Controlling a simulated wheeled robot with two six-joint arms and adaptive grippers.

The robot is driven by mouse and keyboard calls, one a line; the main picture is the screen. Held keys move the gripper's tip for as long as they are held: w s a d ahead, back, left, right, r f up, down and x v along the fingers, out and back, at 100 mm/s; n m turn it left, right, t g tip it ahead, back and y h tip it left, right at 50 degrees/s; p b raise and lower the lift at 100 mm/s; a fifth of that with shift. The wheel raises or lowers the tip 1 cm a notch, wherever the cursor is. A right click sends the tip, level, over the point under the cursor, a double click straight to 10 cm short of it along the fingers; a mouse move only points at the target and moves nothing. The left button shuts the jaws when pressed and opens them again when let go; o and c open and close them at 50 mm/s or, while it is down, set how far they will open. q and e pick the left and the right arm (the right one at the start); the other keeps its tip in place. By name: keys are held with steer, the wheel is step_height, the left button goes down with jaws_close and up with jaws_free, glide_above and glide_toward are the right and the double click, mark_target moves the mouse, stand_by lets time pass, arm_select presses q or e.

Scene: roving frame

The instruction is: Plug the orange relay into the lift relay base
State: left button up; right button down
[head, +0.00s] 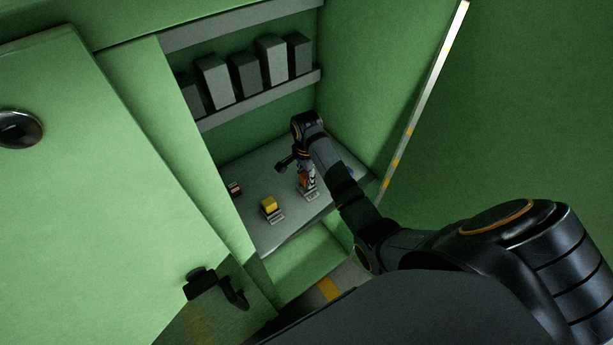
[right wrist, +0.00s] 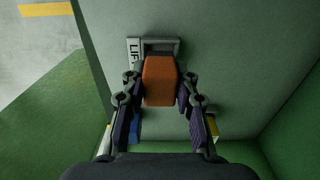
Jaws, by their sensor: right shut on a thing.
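The orange relay (right wrist: 159,80) is between the two fingers of my right gripper (right wrist: 158,92), which is shut on it. In the head view the orange relay (head: 304,176) shows partly behind my right gripper (head: 309,182), low over the cabinet's lower shelf. The lift relay base (right wrist: 160,43) is grey, with a partly visible label reading "LIF" beside it. The relay overlaps the base in the right wrist view and hides much of it. I cannot tell whether the relay touches the base or is seated in it. My left gripper is not in view.
A yellow relay (head: 269,203) on a base and a dark red one (head: 235,188) stand left on the lower shelf (head: 290,228). A blue piece (head: 351,173) is at right, by my arm. Several grey boxes (head: 245,73) line the upper shelf. Green cabinet walls close in the sides.

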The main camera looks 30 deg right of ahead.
mark_target(306, 174)
steer(key=shift+f+b, duration=0.4)
steer(key=shift+f, duration=0.7)
steer(key=c, duration=0.9)
jaws_free()
steer(key=shift+c, duration=0.2)
step_height(306, 174, up, 8)
steer(key=shift+f, duration=0.25)
